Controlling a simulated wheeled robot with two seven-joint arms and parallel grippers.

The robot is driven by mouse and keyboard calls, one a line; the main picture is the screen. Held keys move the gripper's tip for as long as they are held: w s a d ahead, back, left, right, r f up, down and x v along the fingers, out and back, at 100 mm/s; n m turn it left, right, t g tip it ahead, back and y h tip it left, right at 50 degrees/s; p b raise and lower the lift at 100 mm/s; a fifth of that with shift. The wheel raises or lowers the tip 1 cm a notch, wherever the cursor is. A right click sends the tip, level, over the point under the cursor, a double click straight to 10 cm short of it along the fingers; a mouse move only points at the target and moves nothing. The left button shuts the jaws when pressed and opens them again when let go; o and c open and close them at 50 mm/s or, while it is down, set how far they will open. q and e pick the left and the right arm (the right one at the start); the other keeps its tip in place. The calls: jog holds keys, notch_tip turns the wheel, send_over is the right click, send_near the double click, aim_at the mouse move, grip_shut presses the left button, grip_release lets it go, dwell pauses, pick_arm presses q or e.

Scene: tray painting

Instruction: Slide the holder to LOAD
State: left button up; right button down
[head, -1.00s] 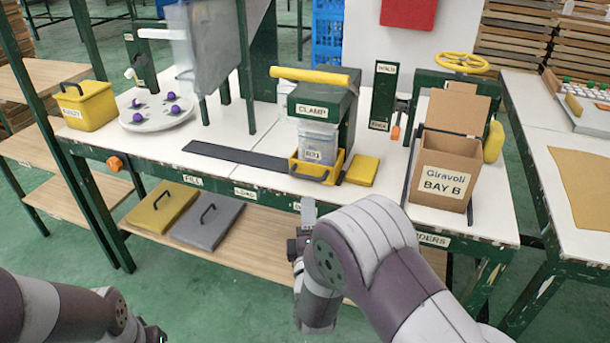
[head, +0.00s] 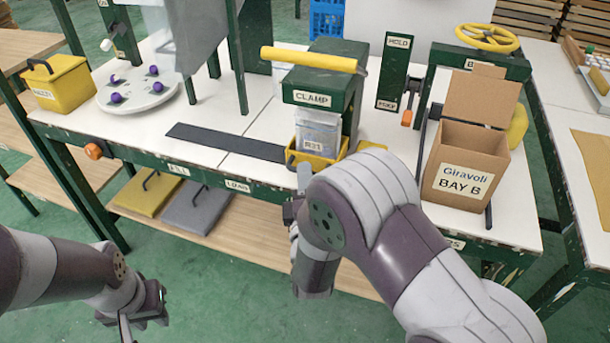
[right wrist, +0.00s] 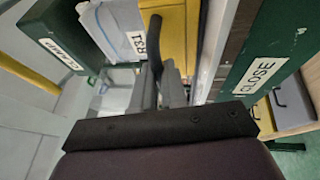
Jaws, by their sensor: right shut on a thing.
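The yellow holder (head: 328,162) stands under the green CLAMP frame (head: 318,97), at the right end of the dark rail (head: 225,142). It carries a clear bag or tub labelled R31 (head: 318,134). My right gripper (head: 304,176) is at the holder's front. In the right wrist view its fingers (right wrist: 163,82) are shut on the holder's black handle (right wrist: 154,45). The CLOSE label (right wrist: 265,75) is beside the gripper. My left gripper (head: 140,318) hangs low at left; its jaws are unclear.
A white plate (head: 135,104) with several purple things and a yellow bin (head: 58,85) stand at the bench's left. A Giravoli BAY B box (head: 460,165) stands right of the clamp. The rail left of the holder looks clear. A yellow clamp lever (head: 308,59) is above.

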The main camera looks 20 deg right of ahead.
jog(key=shift+a, duration=0.1)
jog(key=w+a, duration=0.3)
jog(key=a, duration=0.1)
jog(key=w+a, duration=0.3)
jog(key=a, duration=0.2)
jog(key=w+a+p, duration=0.1)
jog(key=w+a, duration=0.2)
jog(key=a, duration=0.1)
jog(key=shift+w+a, duration=0.1)
jog(key=shift+a, duration=0.15)
jog(key=c, duration=1.2)
grip_release()
jog(key=p+v, duration=0.2)
jog(key=v, duration=1)
jog(key=shift+s, duration=0.35)
